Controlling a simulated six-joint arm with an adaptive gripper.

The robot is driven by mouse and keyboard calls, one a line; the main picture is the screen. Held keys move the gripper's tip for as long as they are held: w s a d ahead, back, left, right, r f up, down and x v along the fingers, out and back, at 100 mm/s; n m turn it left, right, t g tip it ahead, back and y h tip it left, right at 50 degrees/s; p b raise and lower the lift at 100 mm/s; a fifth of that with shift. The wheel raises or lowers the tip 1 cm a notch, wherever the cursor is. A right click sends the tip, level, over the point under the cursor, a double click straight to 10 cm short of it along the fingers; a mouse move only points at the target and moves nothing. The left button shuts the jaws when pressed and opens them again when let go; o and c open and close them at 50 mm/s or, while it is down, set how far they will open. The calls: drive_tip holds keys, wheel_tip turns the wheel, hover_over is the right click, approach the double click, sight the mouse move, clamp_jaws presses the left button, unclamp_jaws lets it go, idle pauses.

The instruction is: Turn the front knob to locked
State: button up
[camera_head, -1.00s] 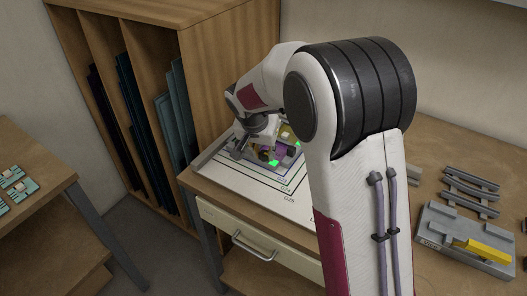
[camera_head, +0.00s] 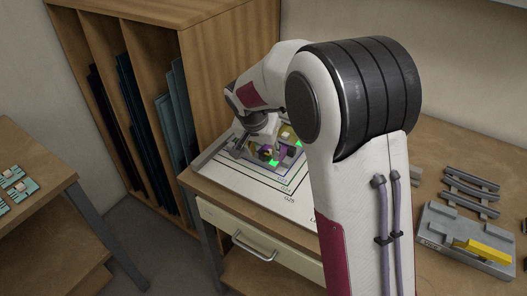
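A small glass panel (camera_head: 281,146) with purple, yellow and green parts lies on the white marked board. A small dark round part (camera_head: 265,154) shows at its front, beside a bright green mark (camera_head: 273,162). This may be the front knob, but it is too small to read its setting. Another green mark (camera_head: 298,144) shows at the right of the panel. My gripper (camera_head: 246,149) points down at the panel's left side, close to the dark part. Its fingertips are too small and partly hidden, so I cannot tell contact or opening. My arm hides the board's right side.
The white board (camera_head: 222,171) lies on a wooden bench with a drawer (camera_head: 262,246). A wooden rack (camera_head: 205,50) with upright glass sheets stands close behind, at left. A grey block with a yellow bar (camera_head: 484,249) and grey rails (camera_head: 470,190) are at right.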

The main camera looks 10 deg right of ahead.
drive_tip(key=v, duration=1.1)
drive_tip(key=shift+r, duration=0.1)
idle(0.5)
drive_tip(key=s+d+r+n+t+y, duration=0.1)
drive_tip(key=s+d+n, duration=0.1)
drive_tip(key=s, duration=1.3)
drive_tip(key=s+d+r+n+y, duration=0.1)
drive_tip(key=s+n, duration=0.3)
drive_tip(key=s, duration=1.2)
drive_tip(key=shift+s+d+r+t, duration=0.2)
drive_tip(key=shift+s+d+t, duration=0.1)
drive_tip(key=shift+d+t, duration=0.15)
